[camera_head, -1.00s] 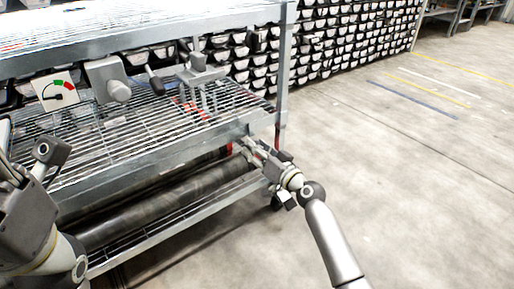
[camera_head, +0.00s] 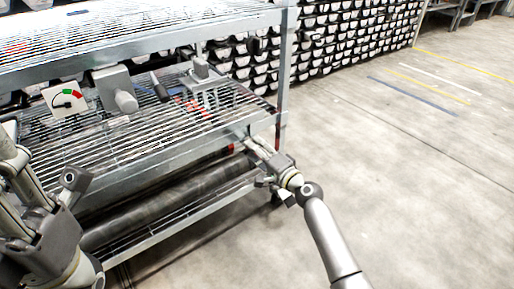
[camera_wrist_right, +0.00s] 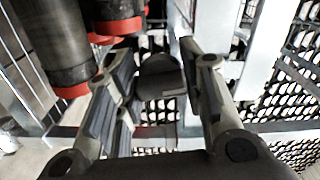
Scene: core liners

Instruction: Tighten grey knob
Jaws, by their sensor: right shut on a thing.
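In the right wrist view a dark grey rounded piece, apparently the grey knob (camera_wrist_right: 160,75), sits between the fingers of my right gripper (camera_wrist_right: 157,60). In the head view my right gripper (camera_head: 250,142) is at the right end of the rack, beside its front corner post; the knob it holds is hidden there. The jaws are shut on it. My left gripper (camera_head: 14,165) is at the lower left edge of the head view, partly cut off, in front of the rack and away from the knob. Its opening cannot be made out.
The metal rack (camera_head: 165,160) has grid shelves. Dark tubes (camera_head: 170,195) lie on its lower level, with red ends in the right wrist view. A grey box with a cylinder (camera_head: 122,98) and a gauge panel (camera_head: 65,98) stand on the middle shelf. Open floor (camera_head: 400,180) lies right.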

